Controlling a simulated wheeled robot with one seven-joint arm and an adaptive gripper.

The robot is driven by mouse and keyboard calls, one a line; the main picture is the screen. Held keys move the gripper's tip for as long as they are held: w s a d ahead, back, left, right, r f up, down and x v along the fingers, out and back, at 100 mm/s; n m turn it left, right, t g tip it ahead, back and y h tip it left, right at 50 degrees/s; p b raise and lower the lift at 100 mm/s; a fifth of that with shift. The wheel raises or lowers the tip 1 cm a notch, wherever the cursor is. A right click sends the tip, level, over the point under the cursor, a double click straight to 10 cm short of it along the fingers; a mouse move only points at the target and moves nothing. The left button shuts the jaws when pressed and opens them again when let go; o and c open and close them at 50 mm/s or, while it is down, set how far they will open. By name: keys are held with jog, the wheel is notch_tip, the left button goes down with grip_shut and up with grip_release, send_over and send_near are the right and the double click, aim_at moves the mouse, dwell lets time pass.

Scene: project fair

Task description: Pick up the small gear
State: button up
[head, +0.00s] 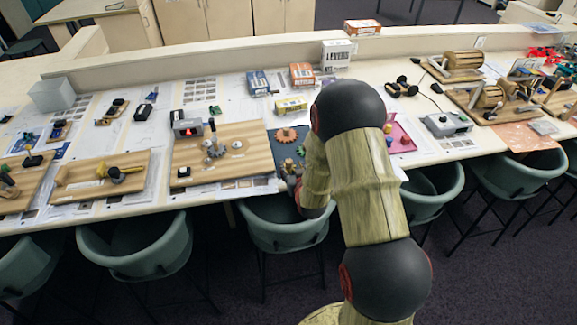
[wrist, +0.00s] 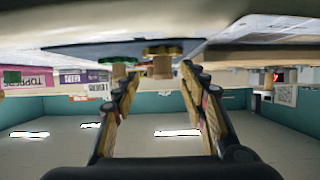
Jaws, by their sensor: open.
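A dark mat (head: 273,150) on the table holds an orange-brown gear (head: 287,135) and a green gear (head: 301,150); my arm hides part of the mat. My gripper (head: 291,175) is low at the mat's front edge, partly hidden by my arm. In the wrist view, which looks upside down, my gripper (wrist: 159,72) is open and empty. A yellowish gear (wrist: 162,50) on a tan stem shows beyond and between the fingertips, apart from them. A green gear (wrist: 118,60) is beside it at the left. I cannot tell which one is the small gear.
A wooden board (head: 222,165) with grey gears stands left of the mat. A pink tray (head: 400,140) is to the right. Boxes (head: 302,75) stand behind. Green chairs (head: 285,225) line the table's front edge.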

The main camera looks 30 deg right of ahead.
aim_at(290, 164)
jog(key=shift+a+x, duration=0.2)
jog(key=shift+x, duration=2)
jog(key=shift+c, duration=0.4)
jog(key=c, duration=0.9)
